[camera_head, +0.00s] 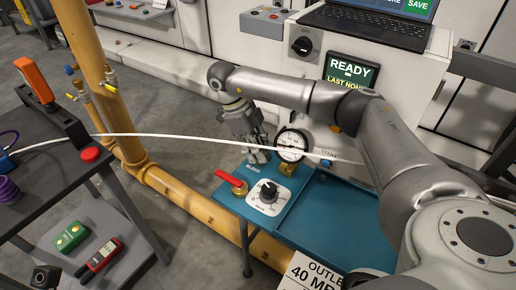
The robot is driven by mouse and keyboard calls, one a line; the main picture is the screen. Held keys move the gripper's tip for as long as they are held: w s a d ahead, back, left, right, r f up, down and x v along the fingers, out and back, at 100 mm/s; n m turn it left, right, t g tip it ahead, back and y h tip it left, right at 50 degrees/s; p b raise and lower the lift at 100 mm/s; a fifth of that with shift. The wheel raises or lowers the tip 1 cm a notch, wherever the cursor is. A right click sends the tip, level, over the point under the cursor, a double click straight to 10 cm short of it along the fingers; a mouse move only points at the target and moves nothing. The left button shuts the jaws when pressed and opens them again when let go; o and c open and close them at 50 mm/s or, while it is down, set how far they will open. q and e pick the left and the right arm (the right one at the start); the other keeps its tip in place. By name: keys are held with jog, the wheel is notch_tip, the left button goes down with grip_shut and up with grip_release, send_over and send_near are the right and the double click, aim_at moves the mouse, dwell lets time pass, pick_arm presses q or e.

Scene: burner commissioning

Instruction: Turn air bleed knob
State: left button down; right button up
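A black knob (268,190) with a pale pointer mark sits on a white dial plate (262,207) on the blue bench (228,203). The plate's lettering is too small to read, so I cannot confirm that it is the air bleed knob. My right gripper (258,156) reaches in from the right and points down behind the knob, apart from it, left of a round gauge. Its fingers are small and seen at an angle, so I cannot tell whether they are open. My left gripper is not in view.
A red-handled valve (230,179) stands left of the knob, and the pressure gauge (291,145) behind it. A white hose (190,136) crosses in front of my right arm area. A yellow pipe (190,203) runs left of the bench. A dark cart (40,185) stands at left.

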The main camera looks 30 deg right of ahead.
jog(key=c, duration=0.5)
jog(key=shift+o, duration=0.2)
jog(key=shift+r, duration=0.1)
